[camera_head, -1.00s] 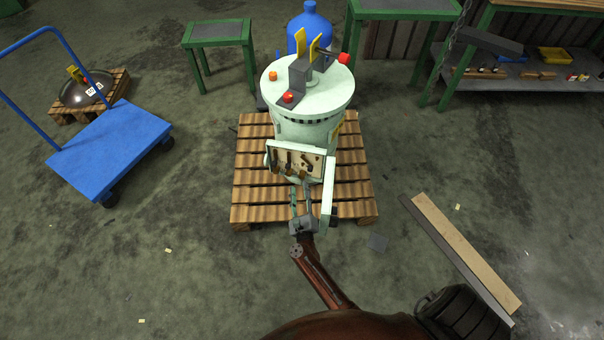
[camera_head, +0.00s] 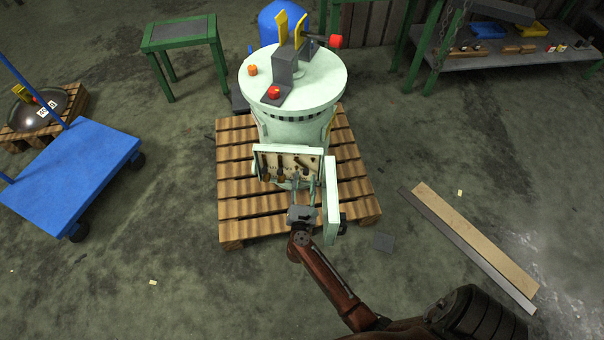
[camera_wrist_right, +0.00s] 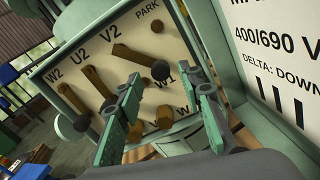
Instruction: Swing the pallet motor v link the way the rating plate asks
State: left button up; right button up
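The terminal board (camera_head: 283,166) sits in an open box on the front of the pale green motor. In the right wrist view the board (camera_wrist_right: 82,50) carries W2, U2, V2, PARK and W1 labels and brass links with dark knobs. The link by V2 (camera_wrist_right: 137,59) slants down to the right, its knob close to W1. My right gripper (camera_head: 303,190) is at the board's front. In the wrist view its green fingers (camera_wrist_right: 165,105) are apart, with nothing seen gripped, and hide the lower board. The rating plate (camera_wrist_right: 280,50) reads "400/690 V" and "DELTA: DOWN", partly cut off. My left gripper is not in view.
The motor stands on a wooden pallet (camera_head: 235,207). The box's open door (camera_head: 331,200) stands just right of my gripper. A blue cart (camera_head: 75,170) is at left, planks (camera_head: 475,240) lie at right, and a green table (camera_head: 180,35) is behind.

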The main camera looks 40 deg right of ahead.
jog(key=shift+x, duration=1.05)
jog(key=shift+d, duration=0.1)
grip_shut()
